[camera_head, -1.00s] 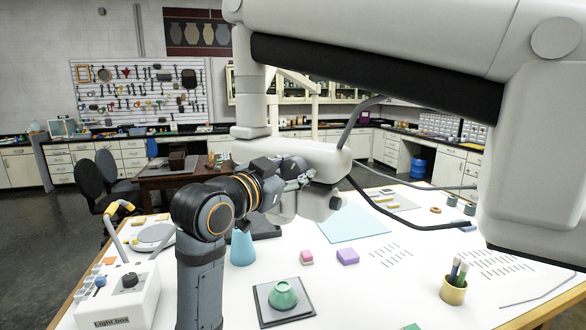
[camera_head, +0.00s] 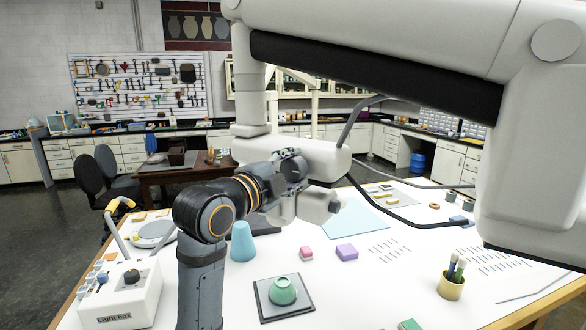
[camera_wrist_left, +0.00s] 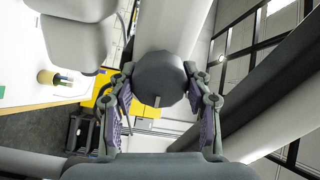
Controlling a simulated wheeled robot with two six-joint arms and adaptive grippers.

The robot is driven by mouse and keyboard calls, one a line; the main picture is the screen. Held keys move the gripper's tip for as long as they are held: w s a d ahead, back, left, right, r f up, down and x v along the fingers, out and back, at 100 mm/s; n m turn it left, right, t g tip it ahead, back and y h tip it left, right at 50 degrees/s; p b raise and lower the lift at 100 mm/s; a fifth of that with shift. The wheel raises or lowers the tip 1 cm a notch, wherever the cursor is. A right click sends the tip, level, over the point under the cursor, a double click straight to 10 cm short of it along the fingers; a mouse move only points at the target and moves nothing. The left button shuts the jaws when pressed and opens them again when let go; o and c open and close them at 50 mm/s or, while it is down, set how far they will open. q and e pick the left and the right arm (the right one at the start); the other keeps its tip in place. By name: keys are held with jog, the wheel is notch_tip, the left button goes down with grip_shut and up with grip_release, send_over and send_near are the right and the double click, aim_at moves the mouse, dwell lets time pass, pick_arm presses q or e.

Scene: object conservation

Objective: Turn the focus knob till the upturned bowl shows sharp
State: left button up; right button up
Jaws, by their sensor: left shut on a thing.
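The green upturned bowl (camera_head: 283,289) sits on a dark square plate (camera_head: 303,306) on the white table, below the white microscope head (camera_head: 322,163). The focus knob (camera_wrist_left: 160,78) is a dark grey round knob in the left wrist view, with a small light mark on its lower edge. My left gripper (camera_head: 299,166) is at the near side of the microscope head; in the wrist view its two fingers (camera_wrist_left: 160,92) are shut on the knob from both sides. No picture of the bowl through the microscope shows. My right gripper is out of view.
A light box (camera_head: 122,296) with a lamp stands at the left. A brush cup (camera_head: 451,287) is at the right. The microscope's heavy arm (camera_head: 380,45) spans overhead.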

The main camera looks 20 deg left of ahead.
aim_at(289, 171)
pick_arm(q)
jog(key=m, duration=0.6)
jog(key=shift+m, duration=0.3)
jog(key=m, duration=0.5)
jog(key=shift+f, duration=0.1)
jog(key=shift+m, duration=0.4)
jog(key=o, duration=1.2)
jog(key=shift+c, duration=0.2)
jog(key=v, duration=0.6)
jog(key=shift+s+a, duration=0.25)
jog(key=shift+s, duration=0.45)
